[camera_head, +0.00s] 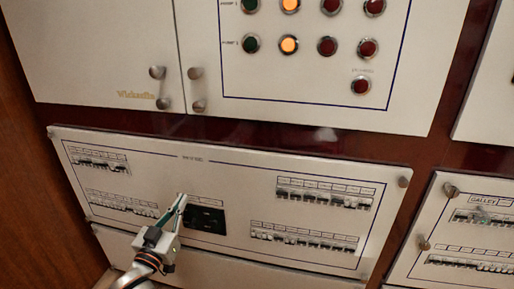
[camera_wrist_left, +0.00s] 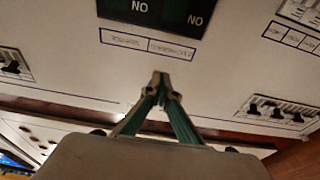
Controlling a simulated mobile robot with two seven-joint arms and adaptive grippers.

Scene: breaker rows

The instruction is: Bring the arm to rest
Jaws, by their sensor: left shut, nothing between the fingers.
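My left gripper (camera_head: 181,203) is shut and empty in the head view, in front of the white breaker panel (camera_head: 230,173). Its fingertips are just left of the dark switch block (camera_head: 207,219) in the middle of that panel. In the left wrist view the fingertips of the left gripper (camera_wrist_left: 160,78) meet below the dark switch block (camera_wrist_left: 152,12), which carries the letters NO, and below its label strip. I cannot tell whether the fingertips touch the panel. My right gripper is not in view.
Breaker rows sit at the panel's upper left (camera_head: 100,158), lower left (camera_head: 122,203), upper right (camera_head: 323,194) and lower right (camera_head: 304,239). Above is a panel with green, orange and red buttons (camera_head: 289,45). Round knobs (camera_head: 157,73) stick out. Another breaker panel (camera_head: 440,209) stands at right.

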